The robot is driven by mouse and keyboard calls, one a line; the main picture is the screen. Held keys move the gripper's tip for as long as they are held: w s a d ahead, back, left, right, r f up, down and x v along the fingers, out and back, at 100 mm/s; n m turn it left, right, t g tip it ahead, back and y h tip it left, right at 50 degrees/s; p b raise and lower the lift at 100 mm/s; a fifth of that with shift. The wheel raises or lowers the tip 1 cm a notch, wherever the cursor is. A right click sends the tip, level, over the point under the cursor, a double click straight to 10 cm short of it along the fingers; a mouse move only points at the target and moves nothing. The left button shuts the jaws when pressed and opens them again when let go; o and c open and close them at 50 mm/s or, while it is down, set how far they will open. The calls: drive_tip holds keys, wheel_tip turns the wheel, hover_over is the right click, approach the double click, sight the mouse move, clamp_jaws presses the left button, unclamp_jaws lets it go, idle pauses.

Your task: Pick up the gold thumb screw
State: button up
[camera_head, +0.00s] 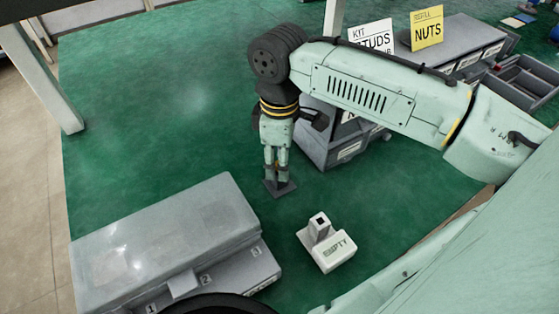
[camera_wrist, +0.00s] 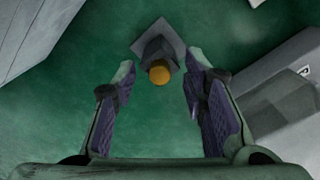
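The gold thumb screw (camera_wrist: 159,74) shows in the wrist view as a round gold top on a dark grey stand with a square base (camera_wrist: 172,37). In the head view that base (camera_head: 281,189) sits on the green surface directly below my gripper (camera_head: 276,177), and the screw itself cannot be made out there. My gripper also fills the lower wrist view (camera_wrist: 160,85), with its two purple-padded fingers apart. The screw appears between and slightly beyond the fingertips, with a gap on either side. Nothing is held. How far the fingertips are above the screw is unclear.
A white block marked EMPTY (camera_head: 331,247) stands to the right of the base. A grey numbered case (camera_head: 165,243) lies at lower left. Grey bins (camera_head: 345,143) with STUDS and NUTS (camera_head: 427,30) signs stand behind my arm. The green surface at left is clear.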

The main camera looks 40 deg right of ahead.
drive_tip(key=shift+c, duration=0.5)
clamp_jaws()
drive_tip(key=shift+r, duration=0.1)
